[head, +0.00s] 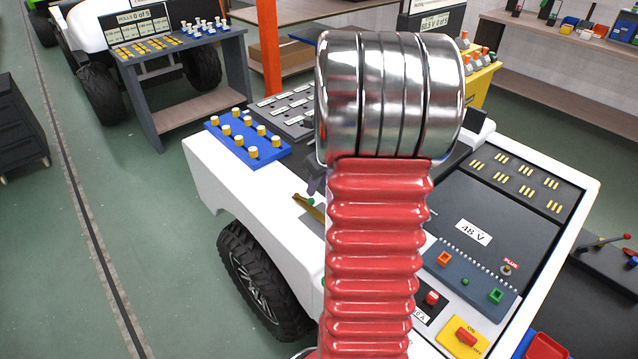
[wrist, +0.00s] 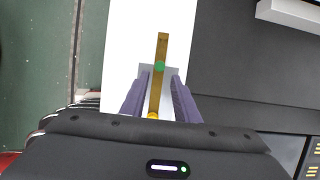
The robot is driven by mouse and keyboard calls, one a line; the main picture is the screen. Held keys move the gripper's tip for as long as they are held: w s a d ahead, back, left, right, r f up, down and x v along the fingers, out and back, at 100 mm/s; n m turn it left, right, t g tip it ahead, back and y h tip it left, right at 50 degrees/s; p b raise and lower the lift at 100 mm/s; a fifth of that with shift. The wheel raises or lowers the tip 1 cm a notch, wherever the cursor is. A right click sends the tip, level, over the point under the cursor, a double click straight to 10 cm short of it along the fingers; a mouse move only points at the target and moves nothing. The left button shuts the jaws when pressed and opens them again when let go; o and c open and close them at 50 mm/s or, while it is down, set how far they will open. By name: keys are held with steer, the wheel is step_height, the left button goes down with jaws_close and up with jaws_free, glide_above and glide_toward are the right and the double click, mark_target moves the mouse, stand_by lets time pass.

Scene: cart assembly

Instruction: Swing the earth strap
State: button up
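The earth strap is a narrow brass bar (wrist: 161,50) with a green knob on it and a yellow end nearer my gripper. In the wrist view it lies over a small grey plate on the white cart body. My gripper (wrist: 160,78) has its two purple fingers on either side of the bar, with a small gap showing on each side. My red arm hides most of the gripper there.
The white cart (head: 215,165) carries a blue tray (head: 230,142) of yellow-topped posts, a dark 48 V panel (head: 500,225), a terminal strip and a yellow switch plate (head: 463,338). A side table (head: 160,80) stands behind left.

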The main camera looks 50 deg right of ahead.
mark_target(312, 199)
steer(key=shift+x, duration=3.9)
steer(key=c, duration=0.6)
steer(key=shift+d+n+y, duration=0.6)
steer(key=shift+d+n, duration=0.7)
steer(key=shift+n, duration=0.5)
steer(key=d+n, duration=0.1)
steer(key=n, duration=0.1)
steer(key=w+d+n+y, duration=0.1)
steer(key=d+n, duration=0.1)
steer(key=n, duration=0.1)
steer(key=shift+w+g+y, duration=0.2)
steer(key=shift+g+y, duration=0.1)
steer(key=shift+g, duration=0.1)
steer(key=shift+w+d+n, duration=0.5)
steer(key=shift+n, duration=0.5)
steer(key=w+n, duration=0.1)
steer(key=d+n+g+y, duration=0.1)
steer(key=n, duration=0.1)
steer(key=shift+w+d, duration=0.1)
steer(key=shift+w, duration=0.25)
steer(key=shift+w+d+n+g, duration=0.25)
steer(key=shift+w+n+g, duration=0.25)
steer(key=shift+n, duration=0.5)
steer(key=shift+w+d+n+g+y, duration=0.15)
steer(key=shift+w+n+g+y, duration=0.25)
steer(key=shift+w+n, duration=1)
steer(key=o, duration=0.9)
steer(key=shift+s, duration=0.25)
